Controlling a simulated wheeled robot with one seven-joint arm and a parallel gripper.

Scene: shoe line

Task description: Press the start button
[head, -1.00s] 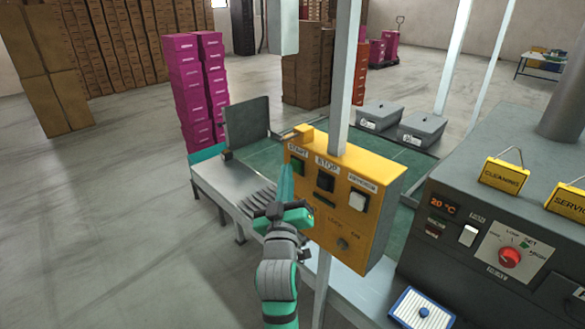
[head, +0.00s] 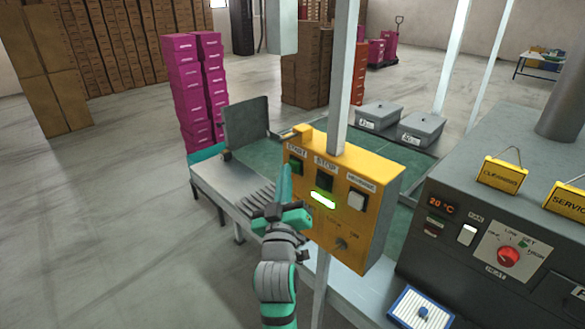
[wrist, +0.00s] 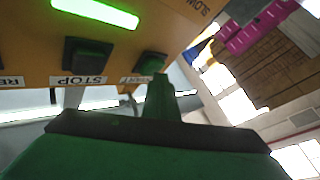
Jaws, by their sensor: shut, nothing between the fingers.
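The yellow control box (head: 340,225) hangs on a white post. A lamp strip (head: 322,200) below STOP glows green. My gripper (head: 285,168) is shut and empty, its tip just left of the START button. In the wrist view the gripper tip (wrist: 160,82) lies right at the START button (wrist: 150,63); I cannot tell whether they touch. The lit strip (wrist: 96,12) also shows there.
A grey machine (head: 480,225) with a red dial and a CLEANING sign stands at right. A conveyor table (head: 215,185) runs behind the box. Pink boxes (head: 185,90) are stacked at the back left. The floor at left is clear.

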